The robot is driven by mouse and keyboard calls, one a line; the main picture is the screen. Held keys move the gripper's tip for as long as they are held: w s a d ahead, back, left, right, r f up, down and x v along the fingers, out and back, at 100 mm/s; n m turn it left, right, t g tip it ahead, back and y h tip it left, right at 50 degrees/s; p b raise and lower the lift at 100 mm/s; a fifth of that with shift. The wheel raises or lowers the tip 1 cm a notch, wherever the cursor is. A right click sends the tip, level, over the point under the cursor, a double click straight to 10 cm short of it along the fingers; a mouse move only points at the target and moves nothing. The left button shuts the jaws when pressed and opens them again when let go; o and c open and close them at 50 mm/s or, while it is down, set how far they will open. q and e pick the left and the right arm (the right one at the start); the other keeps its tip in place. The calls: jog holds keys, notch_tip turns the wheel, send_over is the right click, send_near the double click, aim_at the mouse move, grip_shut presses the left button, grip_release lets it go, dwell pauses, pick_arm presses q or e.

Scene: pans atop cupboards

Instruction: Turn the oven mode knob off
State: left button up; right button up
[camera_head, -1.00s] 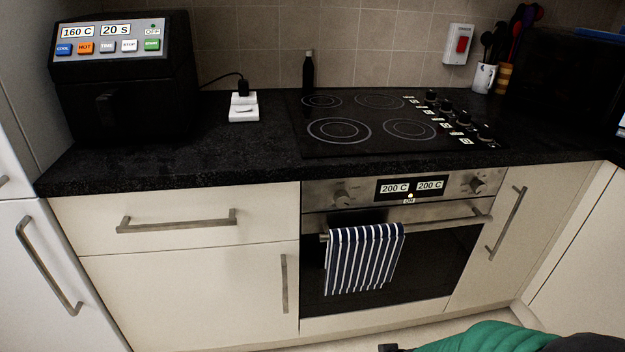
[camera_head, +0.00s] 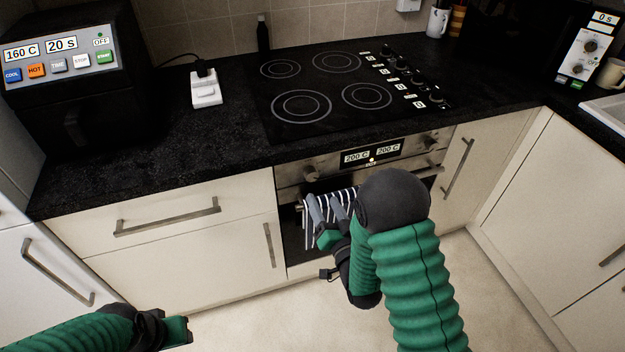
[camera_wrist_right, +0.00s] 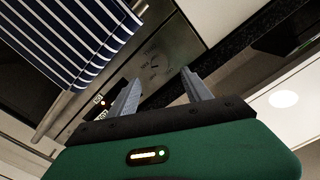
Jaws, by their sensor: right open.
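My right gripper (camera_head: 320,198) is open and empty, in front of the striped towel, below the left knob in the picture. In the right wrist view its fingers (camera_wrist_right: 160,80) point toward a steel surface with faint marks. My left gripper (camera_head: 182,331) is low at the left, away from the oven; its jaws are unclear.
A striped towel (camera_head: 345,198) hangs on the oven handle, close to my right gripper; it also shows in the right wrist view (camera_wrist_right: 65,35). The black worktop (camera_head: 160,165) overhangs the cupboards. The hob (camera_head: 335,95) is above the oven. The floor (camera_head: 270,318) in front is clear.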

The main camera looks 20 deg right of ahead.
aim_at(313, 178)
jog(key=w, duration=0.9)
jog(key=shift+w+a, duration=0.1)
jog(key=shift+w, duration=0.25)
grip_shut()
